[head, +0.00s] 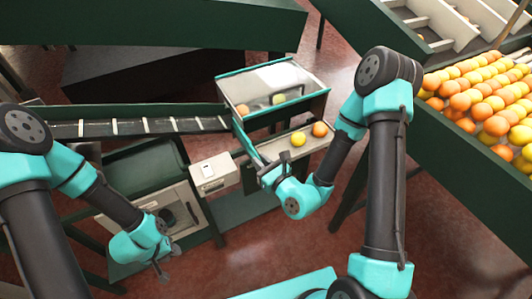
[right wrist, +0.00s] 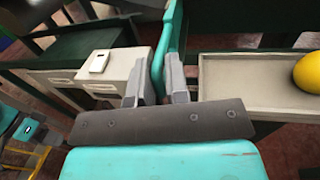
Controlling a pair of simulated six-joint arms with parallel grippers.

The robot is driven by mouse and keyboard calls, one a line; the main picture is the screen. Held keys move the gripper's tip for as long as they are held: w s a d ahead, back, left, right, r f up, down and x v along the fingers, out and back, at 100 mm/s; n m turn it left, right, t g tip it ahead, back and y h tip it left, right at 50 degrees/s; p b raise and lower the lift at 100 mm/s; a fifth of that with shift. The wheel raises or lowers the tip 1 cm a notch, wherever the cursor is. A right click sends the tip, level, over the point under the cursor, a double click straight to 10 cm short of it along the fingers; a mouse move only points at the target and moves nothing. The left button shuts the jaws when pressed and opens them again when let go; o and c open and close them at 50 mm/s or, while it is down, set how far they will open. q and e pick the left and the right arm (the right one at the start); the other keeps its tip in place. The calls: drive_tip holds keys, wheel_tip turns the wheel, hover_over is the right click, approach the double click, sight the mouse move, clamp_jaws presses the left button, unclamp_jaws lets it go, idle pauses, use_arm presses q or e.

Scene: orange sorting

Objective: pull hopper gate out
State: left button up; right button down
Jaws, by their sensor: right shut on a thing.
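The hopper (head: 262,80) is a clear-fronted box with a teal rim, and two fruits show inside it. The hopper gate (head: 242,134) is a long thin teal plate on the hopper's left side; it also shows in the right wrist view (right wrist: 170,35). My right gripper (head: 259,161) is shut on the gate's near end, left of the fruit tray. In the right wrist view its grey fingers (right wrist: 158,82) stand on either side of the teal plate. How far the gate is inside the hopper is hidden. My left gripper (head: 168,263) is empty with fingers apart at lower left.
A pale tray (head: 285,158) below the hopper holds a yellow fruit (head: 298,139) and an orange one (head: 320,129). A pale box (head: 214,173) stands just left of the gate. A conveyor (head: 130,127) runs left. A fruit-filled bin (head: 440,122) stands at right.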

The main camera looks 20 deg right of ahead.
drive_tip(key=shift+s+a, duration=0.15)
drive_tip(key=shift+s, duration=0.2)
drive_tip(key=c, duration=1.4)
unclamp_jaws()
drive_tip(key=shift+a, duration=0.1)
drive_tip(key=shift+o, duration=0.8)
drive_tip(key=shift+w, duration=0.1)
